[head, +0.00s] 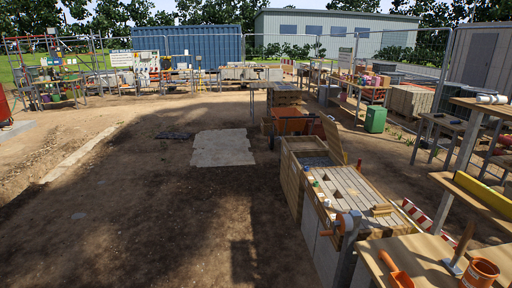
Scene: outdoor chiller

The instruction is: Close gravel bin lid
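A wooden bin (291,186) stands right of the middle in the head view, beside a slatted wooden top. Its top is open and greyish contents that look like gravel (316,160) show inside. A wooden panel that looks like its lid (333,138) stands raised and slightly tilted along the bin's right side, apart from the opening. The bin's far inside and the lid's hinge are too small to make out. Neither of my grippers is in view.
The slatted top (350,190) nearer me carries small items. An orange container (291,121) stands behind the bin and a green bin (376,118) stands to the right. Work tables crowd the right side. Open dirt ground (180,220) lies to the left, with a pale slab (222,147).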

